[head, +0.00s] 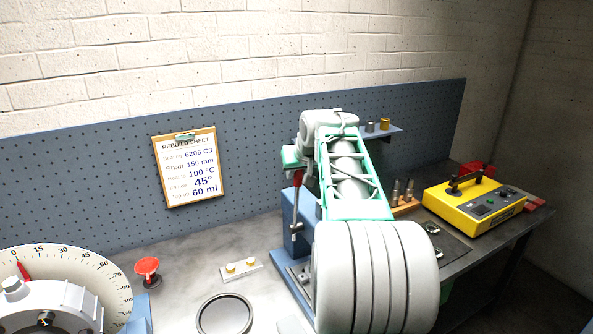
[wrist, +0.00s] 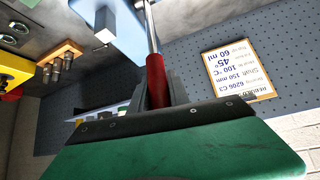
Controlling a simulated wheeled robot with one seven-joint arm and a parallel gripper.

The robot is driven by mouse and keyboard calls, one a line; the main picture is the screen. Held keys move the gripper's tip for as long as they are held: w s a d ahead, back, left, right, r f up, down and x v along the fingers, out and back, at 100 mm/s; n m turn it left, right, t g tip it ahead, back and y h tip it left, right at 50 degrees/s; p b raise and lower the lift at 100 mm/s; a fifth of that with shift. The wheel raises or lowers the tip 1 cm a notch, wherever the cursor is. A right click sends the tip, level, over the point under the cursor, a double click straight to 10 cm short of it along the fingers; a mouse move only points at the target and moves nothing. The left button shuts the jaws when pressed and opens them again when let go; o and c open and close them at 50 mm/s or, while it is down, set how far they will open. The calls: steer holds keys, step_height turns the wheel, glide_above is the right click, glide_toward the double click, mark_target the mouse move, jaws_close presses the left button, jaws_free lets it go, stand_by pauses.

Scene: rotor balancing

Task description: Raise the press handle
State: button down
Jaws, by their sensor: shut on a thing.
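The press handle is a metal rod with a red grip (head: 298,179). In the head view it stands nearly upright on the left side of the blue press (head: 303,206), with the red grip at its top. In the wrist view the red grip (wrist: 156,80) is between the grey fingers of my gripper (wrist: 158,92), which is shut on it. The rod runs on from the grip to the top edge of that view. My arm hides much of the press and most of my gripper in the head view.
A dial with an angle scale (head: 112,284), a red funnel-like piece (head: 147,267) and a dark ring (head: 224,315) are at the left. A yellow control box (head: 474,207) stands right. A rebuild sheet (head: 187,168) hangs on the pegboard (head: 90,190).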

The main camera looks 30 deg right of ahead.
steer(key=shift+w+r, duration=0.1)
steer(key=shift+r, duration=0.1)
steer(key=c, duration=1.4)
jaws_free()
steer(key=shift+w+f, duration=0.1)
steer(key=shift+w, duration=0.1)
steer(key=shift+c, duration=0.2)
steer(key=shift+o, duration=0.9)
steer(key=shift+s, duration=0.15)
steer(key=b+v, duration=0.2)
steer(key=v, duration=0.5)
steer(key=shift+s+r, duration=0.25)
steer(key=shift+r, duration=0.05)
